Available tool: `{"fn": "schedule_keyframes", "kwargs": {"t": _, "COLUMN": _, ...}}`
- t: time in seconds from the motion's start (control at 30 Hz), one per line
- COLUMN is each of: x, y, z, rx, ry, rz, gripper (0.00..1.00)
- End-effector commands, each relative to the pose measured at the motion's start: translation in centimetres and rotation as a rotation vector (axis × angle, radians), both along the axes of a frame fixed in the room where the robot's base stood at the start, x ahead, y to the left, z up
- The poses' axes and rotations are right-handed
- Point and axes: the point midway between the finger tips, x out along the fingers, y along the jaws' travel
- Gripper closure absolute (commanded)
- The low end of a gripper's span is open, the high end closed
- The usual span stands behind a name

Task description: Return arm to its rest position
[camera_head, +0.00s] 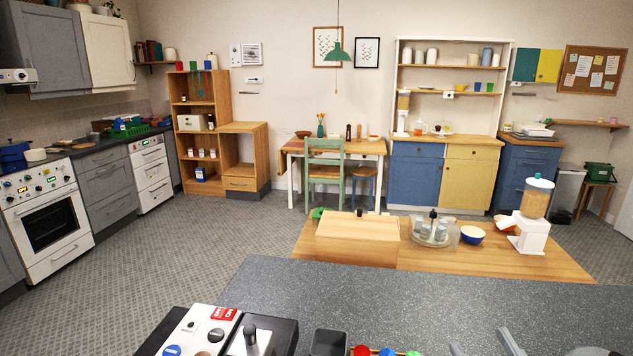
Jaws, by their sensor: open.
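Two grey finger-like tips of my gripper (486,346) show at the bottom edge, right of centre, above the dark speckled counter (400,296). They stand apart, with nothing seen between them. The rest of my gripper and most of the arm are cut off by the frame, so the arm's full pose is hidden.
A panel with buttons and a black lever (250,338) is at the bottom left, beside several coloured round tops (386,351). Beyond the counter, a wooden table (480,262) holds a wooden box (357,238), a blue bowl (473,234) and a dispenser (531,220). Open floor lies left.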

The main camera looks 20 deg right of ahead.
Motion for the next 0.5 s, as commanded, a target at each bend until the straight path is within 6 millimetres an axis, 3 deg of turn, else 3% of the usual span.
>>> {"fn": "schedule_keyframes", "kwargs": {"t": 0.03, "x": -1.2, "y": 1.6, "z": -1.6, "rx": 0.019, "ry": 0.033, "rz": 0.038, "gripper": 0.48}}
{"fn": "schedule_keyframes", "kwargs": {"t": 0.2, "x": -5.3, "y": 6.1, "z": -5.6, "rx": 0.107, "ry": 0.121, "rz": 0.140, "gripper": 0.48}}
{"fn": "schedule_keyframes", "kwargs": {"t": 0.5, "x": -14.2, "y": 12.1, "z": -12.0, "rx": 0.315, "ry": 0.358, "rz": 0.222, "gripper": 0.48}}
